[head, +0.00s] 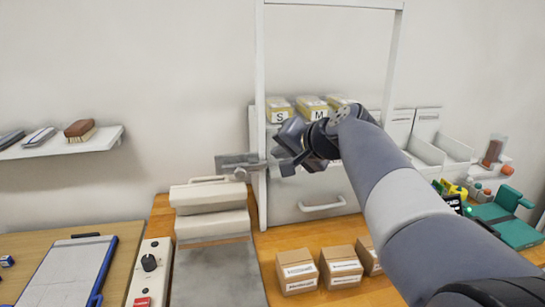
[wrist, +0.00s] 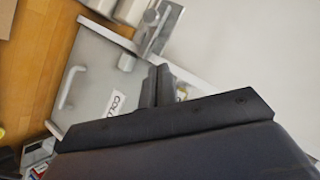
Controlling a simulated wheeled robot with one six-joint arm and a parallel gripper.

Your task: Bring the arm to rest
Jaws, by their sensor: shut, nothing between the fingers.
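My arm (head: 405,208) reaches in from the lower right of the head view, raised over the wooden worktop. My gripper (head: 284,152) is at its end, pointing left, in front of the white cabinet's upper part. In the wrist view my gripper (wrist: 155,85) shows dark fingers together with nothing between them. It appears to hang in the air, near a grey metal bracket (head: 237,161) at the cabinet's left side. I cannot tell the exact gap to the bracket.
A white cabinet (head: 309,187) with a handle stands behind my gripper, yellow-labelled boxes (head: 280,111) on top. A beige press (head: 210,210) stands left. Small cardboard boxes (head: 297,271) sit below on the worktop. A wall shelf (head: 70,142) is far left. A teal device (head: 507,226) stands right.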

